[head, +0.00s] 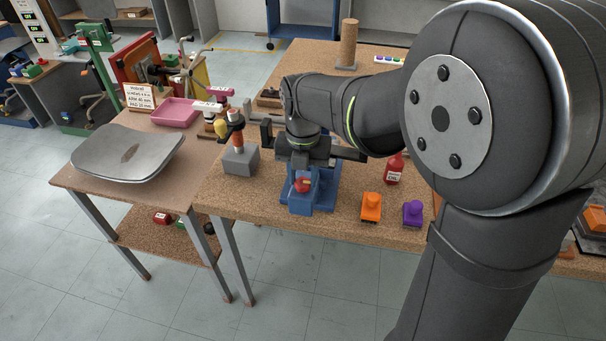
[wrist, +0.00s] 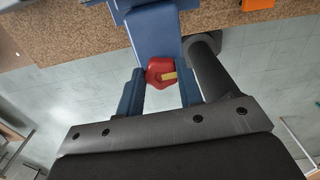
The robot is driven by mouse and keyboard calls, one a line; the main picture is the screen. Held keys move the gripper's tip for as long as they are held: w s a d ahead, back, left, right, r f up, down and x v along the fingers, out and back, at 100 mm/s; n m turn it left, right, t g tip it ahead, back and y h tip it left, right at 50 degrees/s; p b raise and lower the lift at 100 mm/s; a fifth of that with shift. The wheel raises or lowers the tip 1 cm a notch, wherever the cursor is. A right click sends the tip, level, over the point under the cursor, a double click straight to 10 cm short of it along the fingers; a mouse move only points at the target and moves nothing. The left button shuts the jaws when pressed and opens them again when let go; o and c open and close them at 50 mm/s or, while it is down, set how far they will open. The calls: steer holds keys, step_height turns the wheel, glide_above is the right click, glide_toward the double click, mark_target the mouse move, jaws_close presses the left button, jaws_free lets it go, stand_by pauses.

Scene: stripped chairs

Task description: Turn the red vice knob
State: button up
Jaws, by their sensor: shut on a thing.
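The red vice knob (head: 302,185) is at the front of the blue vice (head: 325,195), near the table's front edge.
On the wooden table (head: 225,195), an orange object (head: 371,207), a purple object (head: 412,213) and a red bottle (head: 394,169) are right of the vice. A grey block (head: 240,160) with tools is left. A grey seat shell (head: 125,152) lies on the adjoining table.

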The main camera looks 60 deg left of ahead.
mark_target(303, 180)
steer(key=shift+w+a+r, duration=0.1)
steer(key=shift+a, duration=0.05)
steer(key=o, duration=0.9)
steer(key=shift+o, duration=0.4)
step_height(303, 180, up, 17)
steer(key=shift+r, duration=0.15)
step_height(303, 180, down, 18)
steer(key=shift+r, duration=0.2)
stand_by(0.5)
